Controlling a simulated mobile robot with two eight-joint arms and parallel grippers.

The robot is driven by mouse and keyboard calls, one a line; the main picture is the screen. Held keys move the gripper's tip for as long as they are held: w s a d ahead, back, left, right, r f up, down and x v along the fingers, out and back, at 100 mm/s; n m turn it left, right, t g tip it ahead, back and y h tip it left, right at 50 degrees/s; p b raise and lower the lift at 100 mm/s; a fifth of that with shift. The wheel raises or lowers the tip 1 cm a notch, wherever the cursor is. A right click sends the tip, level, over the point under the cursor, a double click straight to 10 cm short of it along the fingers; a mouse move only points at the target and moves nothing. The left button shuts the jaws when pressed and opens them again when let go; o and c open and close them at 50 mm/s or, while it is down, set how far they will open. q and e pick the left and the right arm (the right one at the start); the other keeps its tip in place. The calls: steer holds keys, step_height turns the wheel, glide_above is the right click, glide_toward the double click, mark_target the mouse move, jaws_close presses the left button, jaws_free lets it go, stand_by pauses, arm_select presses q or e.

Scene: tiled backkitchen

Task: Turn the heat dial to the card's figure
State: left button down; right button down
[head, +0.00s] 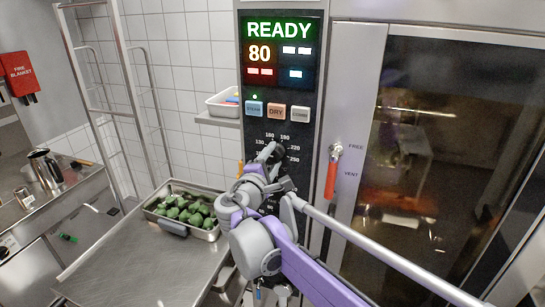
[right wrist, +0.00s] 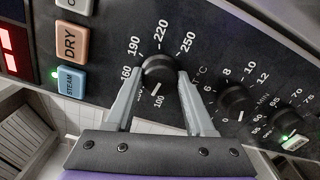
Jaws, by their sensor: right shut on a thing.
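The heat dial (right wrist: 160,68) is a black knob on the dark control panel, ringed by figures that include 100, 160, 190, 220 and 250. Its white mark points down at or close to 100 in the right wrist view. My right gripper (right wrist: 161,75) is shut on the dial, one finger on each side. In the head view my right gripper (head: 272,152) covers most of the dial and some of its figures. The panel display (head: 280,52) reads READY and 80. I see no card in either view. My left gripper is not in view.
A minutes dial (right wrist: 233,98) and another dial (right wrist: 287,124) sit beside the heat dial. STEAM, DRY (head: 276,112) and another button are above. A red door handle (head: 331,180) and glass oven door stand right. A tray of green vegetables (head: 160,207) lies on the steel counter.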

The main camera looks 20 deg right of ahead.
steer(key=n, duration=0.5)
steer(key=shift+d+r+n, duration=0.1)
steer(key=shift+r+n, duration=0.2)
stand_by(0.4)
steer(key=shift+c, duration=2.4)
jaws_free()
steer(key=shift+o, duration=1.1)
steer(key=shift+w+f, duration=0.1)
steer(key=shift+f, duration=0.1)
steer(key=b+v, duration=0.1)
steer(key=v, duration=0.9)
steer(key=shift+s+a, duration=0.25)
steer(key=shift+s, duration=0.05)
